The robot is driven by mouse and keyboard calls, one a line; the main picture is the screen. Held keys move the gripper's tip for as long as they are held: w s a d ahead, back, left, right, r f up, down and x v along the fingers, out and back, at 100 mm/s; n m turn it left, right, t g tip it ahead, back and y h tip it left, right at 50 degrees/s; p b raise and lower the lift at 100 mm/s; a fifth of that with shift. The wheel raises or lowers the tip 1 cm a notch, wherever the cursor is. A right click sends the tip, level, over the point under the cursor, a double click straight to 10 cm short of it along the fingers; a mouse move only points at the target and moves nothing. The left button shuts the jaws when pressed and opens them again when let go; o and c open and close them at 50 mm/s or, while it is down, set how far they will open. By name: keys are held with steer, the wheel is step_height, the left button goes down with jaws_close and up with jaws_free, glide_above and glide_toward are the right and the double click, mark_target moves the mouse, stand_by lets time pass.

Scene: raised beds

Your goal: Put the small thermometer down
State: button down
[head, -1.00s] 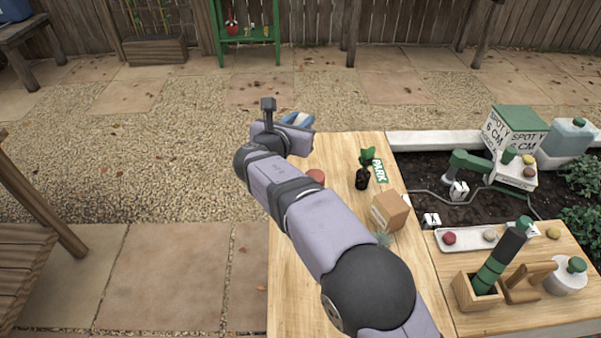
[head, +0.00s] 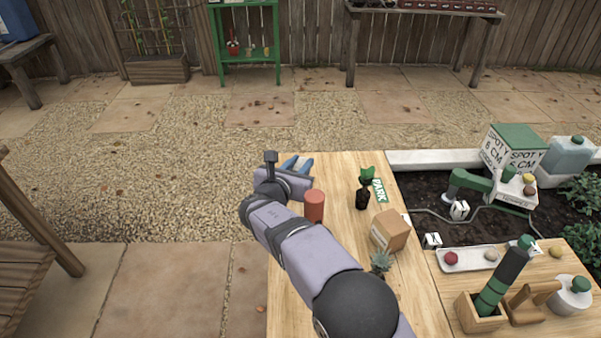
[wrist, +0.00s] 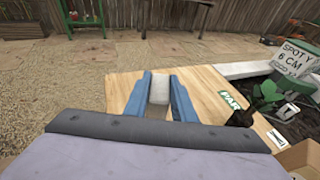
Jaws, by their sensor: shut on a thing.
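My gripper (head: 297,164) is over the far left part of the wooden table (head: 335,170), partly hidden behind my own wrist in the head view. In the wrist view its two blue fingers (wrist: 159,98) are closed on a pale whitish block-like piece, which I take as the small thermometer (wrist: 158,86). Only its plain pale side shows there, and no dial or marks can be made out.
A red cylinder (head: 314,206) stands close to my wrist. The table's far middle is clear.

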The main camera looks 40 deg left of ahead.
steer(key=shift+f, duration=1.45)
steer(key=shift+f, duration=0.1)
steer(key=c, duration=1.5)
jaws_free()
steer(key=b+v, duration=0.1)
steer(key=v, duration=1.1)
steer(key=shift+s, duration=0.1)
steer(key=shift+a, duration=0.1)
